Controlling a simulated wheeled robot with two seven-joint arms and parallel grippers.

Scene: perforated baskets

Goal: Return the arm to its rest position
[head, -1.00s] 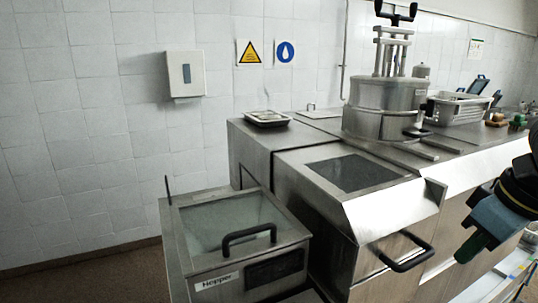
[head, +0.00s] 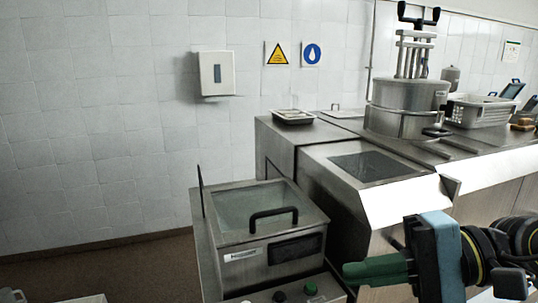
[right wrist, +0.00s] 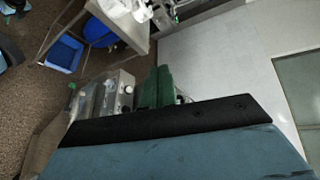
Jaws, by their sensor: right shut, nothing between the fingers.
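My right gripper (head: 352,270) enters from the right edge in the head view. Its green fingers are together and empty, pointing left in front of the steel counter, near the front right corner of the hopper unit (head: 262,252). In the right wrist view the closed green fingers (right wrist: 160,86) show beyond the dark edge of the gripper body, with nothing between them.
A steel counter (head: 400,203) carries a pot with a clamp lid (head: 405,108), a small tray (head: 293,117) and a light perforated basket (head: 478,113). A blue bin (right wrist: 64,54) shows in the right wrist view. Floor left of the hopper looks mostly clear.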

